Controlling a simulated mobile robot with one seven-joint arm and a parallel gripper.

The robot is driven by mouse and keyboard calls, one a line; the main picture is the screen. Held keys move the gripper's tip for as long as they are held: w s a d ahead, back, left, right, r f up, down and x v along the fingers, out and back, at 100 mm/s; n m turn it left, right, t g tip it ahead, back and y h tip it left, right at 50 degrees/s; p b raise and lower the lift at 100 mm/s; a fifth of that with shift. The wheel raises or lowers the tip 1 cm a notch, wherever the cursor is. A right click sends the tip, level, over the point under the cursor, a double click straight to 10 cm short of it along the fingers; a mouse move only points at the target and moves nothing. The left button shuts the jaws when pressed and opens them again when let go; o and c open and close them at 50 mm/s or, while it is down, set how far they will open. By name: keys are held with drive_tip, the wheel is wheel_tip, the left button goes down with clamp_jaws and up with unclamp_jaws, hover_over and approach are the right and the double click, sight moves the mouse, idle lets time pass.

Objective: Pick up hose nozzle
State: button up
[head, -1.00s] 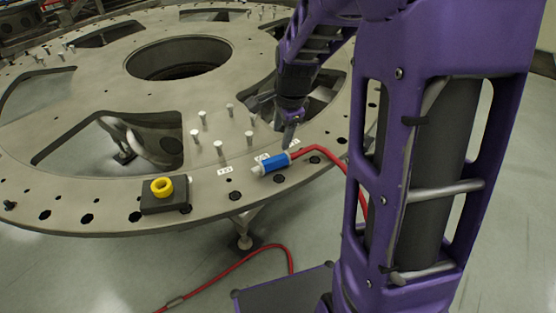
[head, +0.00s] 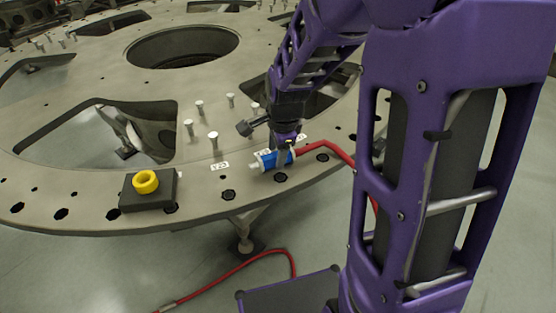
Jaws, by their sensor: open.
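The hose nozzle (head: 267,160) is a blue cylinder with a whitish tip at its left end. It lies on the grey turret plate (head: 60,182) near the front rim. A red hose (head: 330,147) runs from its right end over the plate's edge. My gripper (head: 282,166) points down at the nozzle from above and is open. A finger shows in front of the blue body; the other finger is hidden. I cannot tell whether the fingers touch the nozzle.
Several upright pins (head: 213,142) stand just behind the nozzle. The plate has large cutouts and small holes. The red hose continues on the floor below.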

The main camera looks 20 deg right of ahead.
drive_tip(key=shift+b+x, duration=0.3)
drive_tip(key=shift+x, duration=0.5)
drive_tip(key=shift+s, duration=0.1)
clamp_jaws()
